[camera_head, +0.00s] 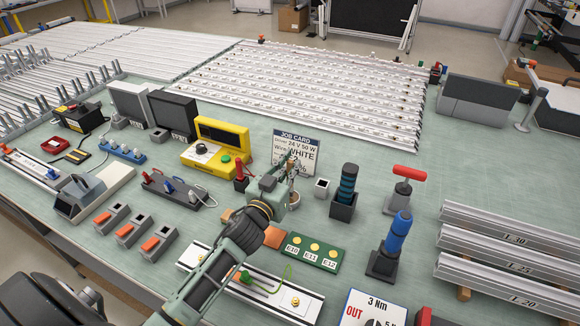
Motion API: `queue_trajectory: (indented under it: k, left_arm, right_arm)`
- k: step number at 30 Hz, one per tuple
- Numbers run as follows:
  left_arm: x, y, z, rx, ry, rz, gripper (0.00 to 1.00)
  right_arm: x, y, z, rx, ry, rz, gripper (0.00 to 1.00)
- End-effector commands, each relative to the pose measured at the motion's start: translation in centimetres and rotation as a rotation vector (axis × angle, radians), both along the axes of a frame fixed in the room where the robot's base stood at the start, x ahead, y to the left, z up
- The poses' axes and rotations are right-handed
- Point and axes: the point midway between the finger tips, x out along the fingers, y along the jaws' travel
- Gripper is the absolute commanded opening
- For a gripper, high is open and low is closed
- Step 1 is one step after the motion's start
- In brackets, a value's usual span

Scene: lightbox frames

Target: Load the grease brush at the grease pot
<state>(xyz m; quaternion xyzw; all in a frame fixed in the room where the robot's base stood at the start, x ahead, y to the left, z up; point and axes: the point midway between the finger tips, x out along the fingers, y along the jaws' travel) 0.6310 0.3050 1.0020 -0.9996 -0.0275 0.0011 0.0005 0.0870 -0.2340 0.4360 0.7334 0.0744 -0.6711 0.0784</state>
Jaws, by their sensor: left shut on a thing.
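My left gripper (286,176) is at the middle of the bench, in front of the job card. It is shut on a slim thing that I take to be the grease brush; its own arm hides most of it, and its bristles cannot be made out. A small pale pot (293,201) shows right beside the gripper, partly covered by it. It may be the grease pot, but I cannot tell for sure, nor whether the brush touches it. My right gripper is not in view.
The job card (293,142) stands just behind the gripper. A small grey open box (321,187), a dark holder with a teal-banded tool (345,197) and a blue-handled tool (394,239) stand to the right. A green plate (312,252) and pale rail (246,283) lie in front.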

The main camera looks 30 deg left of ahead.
Motion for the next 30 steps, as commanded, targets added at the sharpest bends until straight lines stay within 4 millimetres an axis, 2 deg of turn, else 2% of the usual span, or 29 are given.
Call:
queue_trajectory:
  k: [30]
  left_arm:
    - [0.0,0.01,-0.46,-0.001,0.0,0.0,0.0]
  right_arm:
    - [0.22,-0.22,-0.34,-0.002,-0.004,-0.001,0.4]
